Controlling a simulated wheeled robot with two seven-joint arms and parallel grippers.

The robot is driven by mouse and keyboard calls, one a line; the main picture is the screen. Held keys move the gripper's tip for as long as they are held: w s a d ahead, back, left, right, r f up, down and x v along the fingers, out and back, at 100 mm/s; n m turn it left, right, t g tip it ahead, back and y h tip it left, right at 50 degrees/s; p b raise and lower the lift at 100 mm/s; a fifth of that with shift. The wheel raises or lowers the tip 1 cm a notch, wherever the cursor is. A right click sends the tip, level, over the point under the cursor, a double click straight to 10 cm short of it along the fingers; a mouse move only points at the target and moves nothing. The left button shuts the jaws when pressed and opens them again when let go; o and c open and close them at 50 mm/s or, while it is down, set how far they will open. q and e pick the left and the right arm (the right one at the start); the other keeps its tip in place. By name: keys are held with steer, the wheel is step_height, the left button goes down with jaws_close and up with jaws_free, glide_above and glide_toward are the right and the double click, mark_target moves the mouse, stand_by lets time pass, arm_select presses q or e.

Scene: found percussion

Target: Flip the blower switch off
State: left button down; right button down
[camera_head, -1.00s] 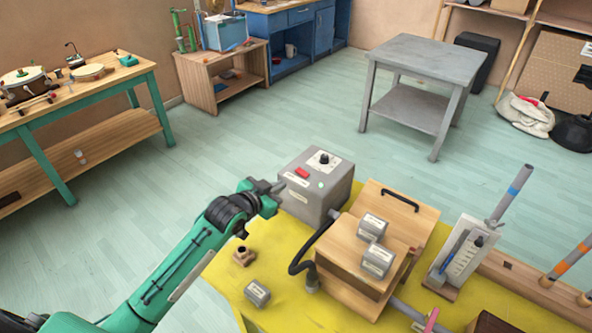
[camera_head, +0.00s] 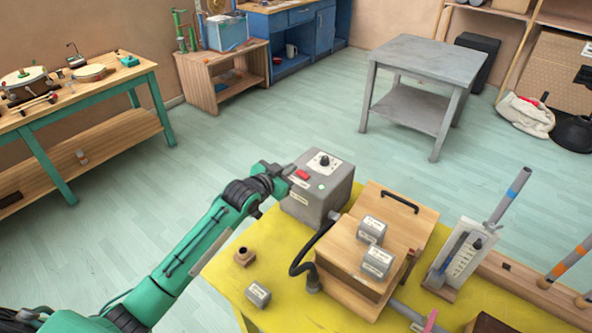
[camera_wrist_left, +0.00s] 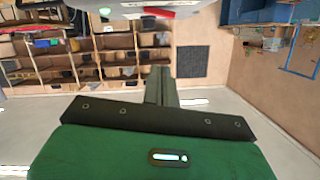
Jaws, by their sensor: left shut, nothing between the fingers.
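The blower is a grey box (camera_head: 312,205) at the far left corner of the yellow table. In the left wrist view, the shut fingers (camera_wrist_left: 160,86) point away, and the red switch (camera_wrist_left: 158,13) shows at the top edge. My right gripper is out of view.
A wooden box (camera_head: 350,250) with a black handle and grey blocks stands right of the blower, with a black hose (camera_head: 297,256) between. A small wooden piece (camera_head: 244,257) and a grey block (camera_head: 257,294) lie on the yellow table (camera_head: 300,310). A panel on a stand (camera_head: 463,258) is farther right.

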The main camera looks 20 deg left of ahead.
arm_select(q)
steer(key=p, duration=0.1)
glide_above(296, 180)
steer(key=shift+d+f, duration=0.4)
steer(key=shift+f, duration=0.15)
steer(key=f, duration=0.1)
steer(key=f+p, duration=0.1)
steer(key=shift+a+f, duration=0.3)
steer(key=shift+f, duration=0.05)
steer(key=shift+a+f, duration=0.15)
steer(key=shift+f, duration=0.55)
